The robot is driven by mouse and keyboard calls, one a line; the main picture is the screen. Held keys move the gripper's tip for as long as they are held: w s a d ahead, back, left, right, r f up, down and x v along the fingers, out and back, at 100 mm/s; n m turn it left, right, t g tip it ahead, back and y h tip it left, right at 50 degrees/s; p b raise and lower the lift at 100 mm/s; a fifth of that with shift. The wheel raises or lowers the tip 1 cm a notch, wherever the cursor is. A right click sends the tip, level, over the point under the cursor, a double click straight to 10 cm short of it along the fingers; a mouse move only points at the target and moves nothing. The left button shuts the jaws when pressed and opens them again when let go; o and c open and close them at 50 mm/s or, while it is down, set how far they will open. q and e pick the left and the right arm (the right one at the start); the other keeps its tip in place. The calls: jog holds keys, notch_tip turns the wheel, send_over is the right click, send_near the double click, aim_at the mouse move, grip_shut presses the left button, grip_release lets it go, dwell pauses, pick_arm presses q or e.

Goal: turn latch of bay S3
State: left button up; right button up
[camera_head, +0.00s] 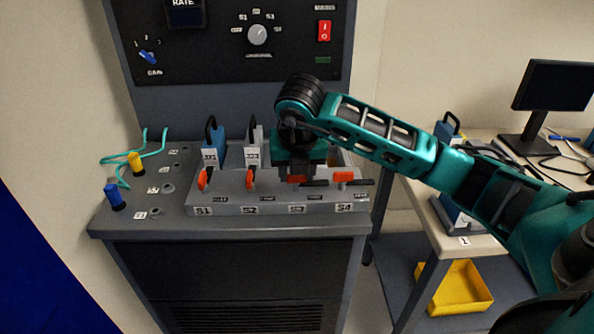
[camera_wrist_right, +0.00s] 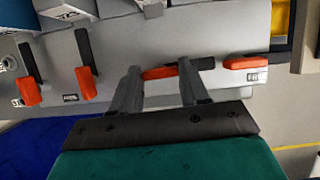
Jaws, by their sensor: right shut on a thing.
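The bay S3 latch is a red handle with a dark bar; it shows in the head view (camera_head: 297,180) below my right gripper (camera_head: 298,172). In the right wrist view, the red part of the S3 latch (camera_wrist_right: 159,73) lies sideways between the two fingers of my right gripper (camera_wrist_right: 160,78), its dark bar reaching right. The gripper is shut on this latch. The S3 label (camera_head: 297,209) is on the rack front below. The gripper and wrist hide most of bay S3. My left gripper is not in view.
The S1 latch (camera_head: 203,180) and S2 latch (camera_head: 251,178) point front to back; the S4 latch (camera_head: 344,176) lies sideways. A blue module (camera_head: 212,144) and a grey module (camera_head: 252,142) stand behind S1 and S2. A control panel (camera_head: 230,40) rises behind. A yellow bin (camera_head: 461,288) is lower right.

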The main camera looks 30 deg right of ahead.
jog(key=shift+r, duration=0.1)
dwell(0.3)
jog(key=o, duration=1.1)
jog(key=shift+c, duration=0.2)
jog(key=p+v, duration=0.2)
jog(key=v, duration=1)
jog(key=shift+r, duration=0.35)
jog(key=shift+a, duration=0.2)
